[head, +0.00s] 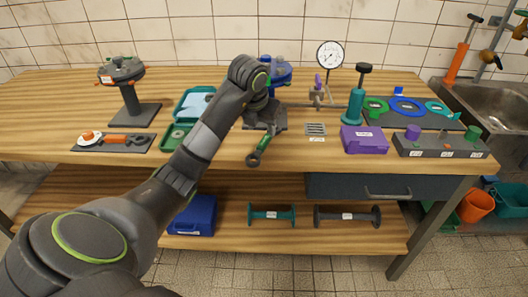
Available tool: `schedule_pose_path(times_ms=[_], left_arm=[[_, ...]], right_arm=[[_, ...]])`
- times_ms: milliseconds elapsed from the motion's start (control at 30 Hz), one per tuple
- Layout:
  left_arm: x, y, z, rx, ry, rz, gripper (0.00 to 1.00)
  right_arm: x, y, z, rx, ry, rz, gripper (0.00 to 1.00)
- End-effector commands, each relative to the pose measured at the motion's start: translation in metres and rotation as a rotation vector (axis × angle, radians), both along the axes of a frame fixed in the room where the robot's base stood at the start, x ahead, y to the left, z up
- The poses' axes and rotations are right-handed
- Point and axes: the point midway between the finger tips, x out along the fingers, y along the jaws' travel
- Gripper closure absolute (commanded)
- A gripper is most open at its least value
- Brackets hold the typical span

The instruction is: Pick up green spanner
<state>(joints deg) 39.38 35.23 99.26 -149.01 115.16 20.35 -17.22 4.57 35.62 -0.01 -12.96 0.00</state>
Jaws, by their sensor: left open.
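The green spanner (260,150) lies near the front edge of the bench, just right of the middle of my left arm. Its ring end points toward the front edge and a white label shows on its shaft. Its far end is hidden behind my left gripper. My left gripper (266,129) points down at the spanner's far end and is open. I cannot tell whether the fingers touch the spanner. My right gripper is out of view.
A dial gauge stand (330,56), a purple block (364,140) and a grey block with coloured knobs (440,146) stand to the right. An open green case (194,104) is partly behind my arm. A valve on a stand (130,100) is at the left.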

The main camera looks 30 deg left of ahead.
Motion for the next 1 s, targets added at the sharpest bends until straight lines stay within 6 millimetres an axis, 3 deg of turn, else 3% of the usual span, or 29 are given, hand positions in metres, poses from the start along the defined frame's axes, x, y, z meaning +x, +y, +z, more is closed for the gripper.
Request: schedule_pose_path(times_ms=[100,367,700,1000], left_arm=[[0.003,0.001,-0.011,0.000,-0.002,0.000,0.53],[0.007,0.002,-0.017,0.000,0.001,0.000,0.53],[0.022,0.008,-0.058,-0.001,0.003,0.000,0.53],[0.024,0.008,-0.062,0.001,-0.001,-0.001,0.55]], right_arm=[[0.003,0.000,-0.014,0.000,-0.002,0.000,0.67],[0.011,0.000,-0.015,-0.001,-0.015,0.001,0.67],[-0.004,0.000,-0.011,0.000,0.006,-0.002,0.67],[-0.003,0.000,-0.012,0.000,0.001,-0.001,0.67]])
